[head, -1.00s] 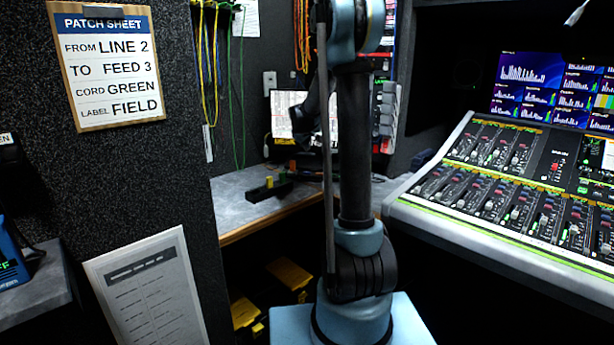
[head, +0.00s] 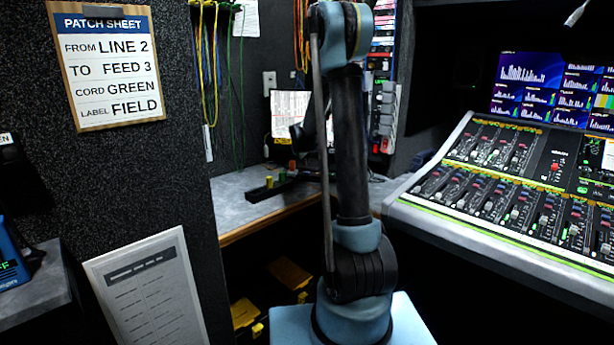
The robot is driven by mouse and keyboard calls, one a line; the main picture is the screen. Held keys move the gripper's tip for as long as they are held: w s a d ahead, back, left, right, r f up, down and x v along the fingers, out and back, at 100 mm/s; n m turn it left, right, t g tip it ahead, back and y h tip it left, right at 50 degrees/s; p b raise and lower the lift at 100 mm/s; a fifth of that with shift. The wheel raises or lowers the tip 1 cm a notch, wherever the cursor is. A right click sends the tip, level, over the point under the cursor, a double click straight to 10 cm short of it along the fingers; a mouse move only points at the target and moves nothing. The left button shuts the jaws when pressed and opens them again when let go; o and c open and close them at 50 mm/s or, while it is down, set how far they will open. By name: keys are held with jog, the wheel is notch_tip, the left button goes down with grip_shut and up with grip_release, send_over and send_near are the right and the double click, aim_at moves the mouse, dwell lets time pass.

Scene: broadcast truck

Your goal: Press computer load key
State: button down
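A lit computer screen (head: 288,104) stands at the back of the grey desk, partly covered by my arm. No load key can be made out; the area in front of the screen is small, dark and partly hidden. My gripper (head: 299,138) seems to be the dark shape just left of my upright arm link, in front of the screen and above the desk. Its fingers cannot be told apart, and I see no clear contact with anything.
The grey desk (head: 232,205) holds a black block with yellow parts (head: 268,188). A mixing console (head: 500,205) stands close on the right. A dark wall with a patch sheet (head: 108,70) is on the left. Coloured cords (head: 212,60) hang above the desk.

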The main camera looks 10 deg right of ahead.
aim_at(305, 173)
jog(key=shift+f, duration=1)
jog(key=shift+s+f, duration=0.15)
jog(key=shift+f, duration=0.55)
dwell(1.6)
jog(key=shift+r, duration=0.8)
jog(key=shift+r, duration=2.55)
jog(key=shift+s, duration=0.1)
